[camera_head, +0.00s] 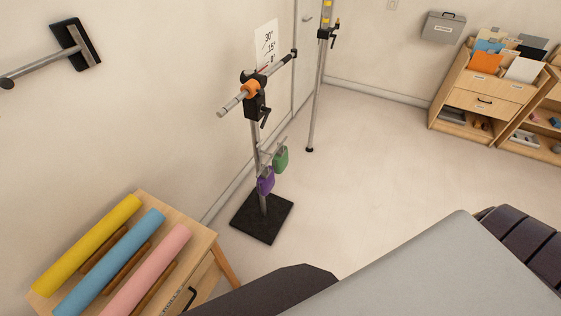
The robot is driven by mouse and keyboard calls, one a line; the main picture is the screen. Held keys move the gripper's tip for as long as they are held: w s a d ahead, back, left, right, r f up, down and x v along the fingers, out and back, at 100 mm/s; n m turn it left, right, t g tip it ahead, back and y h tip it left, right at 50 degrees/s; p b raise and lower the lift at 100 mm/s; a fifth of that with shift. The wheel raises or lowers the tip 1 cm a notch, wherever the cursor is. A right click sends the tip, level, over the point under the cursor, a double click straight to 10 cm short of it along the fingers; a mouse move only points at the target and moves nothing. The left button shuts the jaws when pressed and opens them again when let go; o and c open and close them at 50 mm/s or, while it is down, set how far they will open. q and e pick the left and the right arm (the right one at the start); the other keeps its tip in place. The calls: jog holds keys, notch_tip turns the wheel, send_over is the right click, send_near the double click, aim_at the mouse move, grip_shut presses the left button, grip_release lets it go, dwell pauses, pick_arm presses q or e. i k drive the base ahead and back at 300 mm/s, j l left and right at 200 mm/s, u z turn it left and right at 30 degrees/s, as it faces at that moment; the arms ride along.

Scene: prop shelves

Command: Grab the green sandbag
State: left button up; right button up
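A green sandbag (281,159) hangs from a short peg low on the upright post of a metal stand (254,150). A purple sandbag (265,181) hangs on the same stand, a little lower and to the left of the green one. The two bags hang close together above the stand's black square base (272,222). Neither of my grippers shows in the head view.
A wooden table (205,243) with yellow, blue and pink rolls stands at the lower left. A second upright pole (315,100) stands behind the stand. A wooden cabinet (491,95) is at the upper right. The floor right of the stand is clear.

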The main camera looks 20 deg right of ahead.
aim_at(280, 160)
jog(key=z, duration=1.7)
jog(key=i, duration=3.65)
